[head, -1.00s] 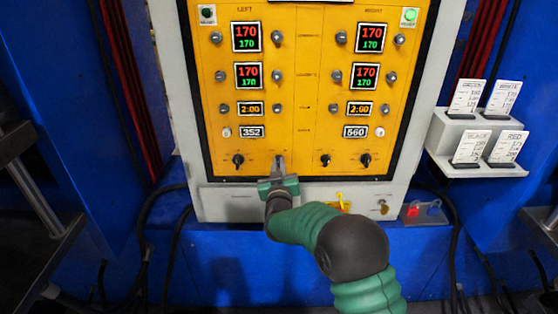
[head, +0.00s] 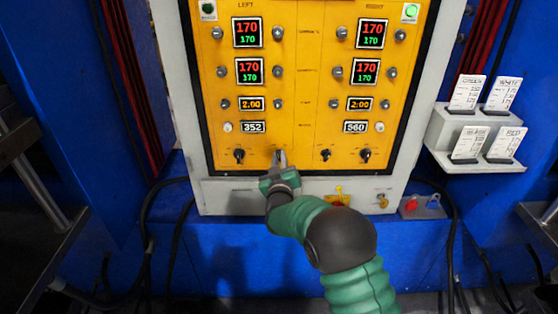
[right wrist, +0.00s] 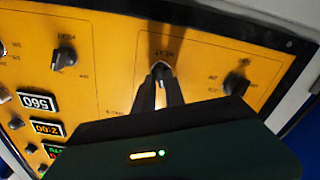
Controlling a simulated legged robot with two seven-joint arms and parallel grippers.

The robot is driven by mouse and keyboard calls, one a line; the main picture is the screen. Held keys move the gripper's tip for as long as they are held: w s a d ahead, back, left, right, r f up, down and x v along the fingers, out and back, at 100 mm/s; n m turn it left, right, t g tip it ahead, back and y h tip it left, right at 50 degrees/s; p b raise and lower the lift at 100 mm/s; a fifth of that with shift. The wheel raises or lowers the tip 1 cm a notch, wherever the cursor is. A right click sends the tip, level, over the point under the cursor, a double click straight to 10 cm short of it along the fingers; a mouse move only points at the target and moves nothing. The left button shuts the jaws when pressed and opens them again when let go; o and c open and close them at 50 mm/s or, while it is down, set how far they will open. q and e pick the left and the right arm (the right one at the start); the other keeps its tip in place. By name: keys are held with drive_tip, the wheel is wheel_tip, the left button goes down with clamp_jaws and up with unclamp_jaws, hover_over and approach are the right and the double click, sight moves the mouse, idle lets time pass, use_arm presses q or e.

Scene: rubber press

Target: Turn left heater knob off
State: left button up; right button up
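The left heater knob (right wrist: 159,68) is on the bottom row of the yellow control panel (head: 306,100), on the inner side of the left half. In the head view my right gripper (head: 280,158) is at this knob and mostly hides it. In the right wrist view, the two dark fingers of my right gripper (right wrist: 161,79) stand on either side of the knob and close in on it at their tips. The knob's exact pointing direction is hidden. My left gripper is not in view.
Another black knob (head: 238,155) is close to the left of the gripper, and two more, including one (head: 325,155), are to its right. A yellow switch (head: 338,197) is on the grey cabinet below. A white card rack (head: 470,140) is at the right.

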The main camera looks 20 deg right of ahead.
drive_tip(key=shift+o, duration=1)
drive_tip(key=shift+d+r, duration=0.1)
drive_tip(key=shift+r, duration=0.2)
drive_tip(key=shift+w+a+f, duration=0.1)
drive_tip(key=shift+a+f, duration=0.05)
drive_tip(key=shift+a, duration=0.05)
drive_tip(key=shift+f, duration=0.1)
drive_tip(key=p+v, duration=0.1)
drive_tip(key=v, duration=1.6)
drive_tip(key=shift+d+f, duration=0.1)
drive_tip(key=shift+d, duration=0.05)
